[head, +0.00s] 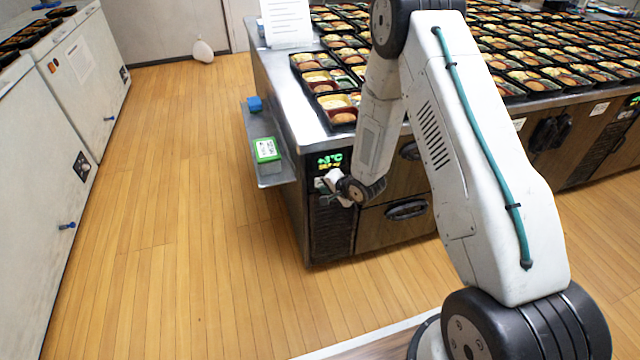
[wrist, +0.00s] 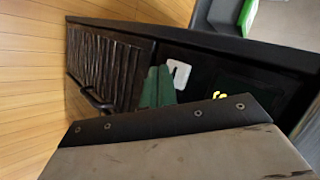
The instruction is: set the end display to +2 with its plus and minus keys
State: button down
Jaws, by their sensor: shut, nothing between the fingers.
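The end display (head: 330,161) is on the dark end panel of the steel counter. It shows green characters that look like +3°C, with a smaller yellow line below that I cannot read. My gripper (head: 328,181) is shut and empty at the panel, just below the display, and hides part of the key area. In the wrist view a white key (wrist: 179,73) with a small mark shows beside the dark green fingertips (wrist: 158,87). Yellow characters (wrist: 220,95) of the display show at right; the rest is hidden by my gripper's body. Whether the fingertips touch a key I cannot tell.
A side shelf (head: 275,178) left of the display holds a green-framed device (head: 266,149) and a blue item (head: 254,104). Bento trays (head: 335,100) cover the counter top. Drawer handles (head: 406,209) stick out to the right. The wooden floor at left is clear.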

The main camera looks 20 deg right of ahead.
jog(key=shift+s, duration=2.5)
jog(key=s+d+f+n+g+h, duration=0.2)
jog(key=s+f+n+g, duration=0.1)
jog(key=s+f, duration=0.15)
jog(key=s+d+r+n+g+h, duration=0.2)
jog(key=s+d+r+g, duration=0.1)
jog(key=s+r, duration=0.2)
jog(key=s+r+n, duration=0.2)
jog(key=s+r, duration=0.6)
jog(key=r, duration=0.5)
jog(key=s+a+r+n+g, duration=0.1)
jog(key=s+r+n, duration=0.1)
jog(key=s+r, duration=0.7)
jog(key=s+a+r+n, duration=0.1)
jog(key=s+r, duration=0.8)
jog(key=r, duration=1)
jog(key=shift+s+a+n+g, duration=0.25)
jog(key=shift+n+g, duration=0.15)
jog(key=shift+n, duration=0.1)
